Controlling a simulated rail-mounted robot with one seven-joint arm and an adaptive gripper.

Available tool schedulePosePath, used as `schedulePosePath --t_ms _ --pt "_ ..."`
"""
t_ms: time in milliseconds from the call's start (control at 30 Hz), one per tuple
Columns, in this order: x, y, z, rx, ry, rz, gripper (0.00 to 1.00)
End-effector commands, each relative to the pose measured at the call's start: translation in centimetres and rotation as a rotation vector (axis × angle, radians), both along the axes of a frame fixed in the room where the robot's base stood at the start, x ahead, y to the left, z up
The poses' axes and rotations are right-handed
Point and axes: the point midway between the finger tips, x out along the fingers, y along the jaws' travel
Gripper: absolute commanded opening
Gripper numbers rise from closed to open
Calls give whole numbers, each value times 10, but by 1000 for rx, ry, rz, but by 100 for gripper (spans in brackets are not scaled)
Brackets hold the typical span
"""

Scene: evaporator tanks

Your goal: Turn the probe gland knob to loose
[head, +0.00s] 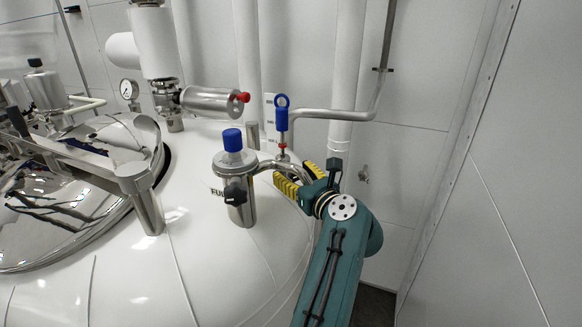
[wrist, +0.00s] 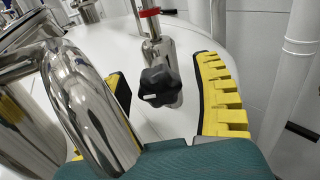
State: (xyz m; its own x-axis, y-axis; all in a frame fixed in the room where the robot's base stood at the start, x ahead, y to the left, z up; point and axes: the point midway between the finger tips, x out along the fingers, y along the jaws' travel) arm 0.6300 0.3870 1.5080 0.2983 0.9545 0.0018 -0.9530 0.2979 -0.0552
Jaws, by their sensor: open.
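A black star-shaped knob (wrist: 158,86) with a small white mark sits on the side of a steel fitting (wrist: 152,48) with a red ring, in the wrist view. My gripper (wrist: 160,73) is open, with its yellow ridged fingers on either side of the knob and visible space at the right. The left finger is partly hidden behind a bent steel pipe (wrist: 88,95). In the head view my gripper (head: 295,177) is beside the base of the fitting with the blue ring handle (head: 281,114); this knob is hidden there. Another black knob (head: 235,192) is on a blue-capped steel cylinder (head: 241,212).
The bent steel pipe runs close along the gripper's left side. The white tank top (head: 190,270) is below. A thin steel pipe (head: 335,114) runs to the wall behind. A horizontal steel cylinder with a red end (head: 212,102) stands at the back. Free room lies to the right.

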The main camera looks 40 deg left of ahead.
Motion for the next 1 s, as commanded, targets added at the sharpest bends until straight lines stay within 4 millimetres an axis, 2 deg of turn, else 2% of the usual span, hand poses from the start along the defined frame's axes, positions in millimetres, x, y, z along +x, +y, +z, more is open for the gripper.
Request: schedulePosePath --t_ms 167,433,767,1000 --pt "4 12 -1 -2 2 -1 66" --pt "4 12 -1 -2 2 -1 65" --pt "4 12 -1 -1 1 -1 2" --pt "4 12 -1 -1 0 -1 0"
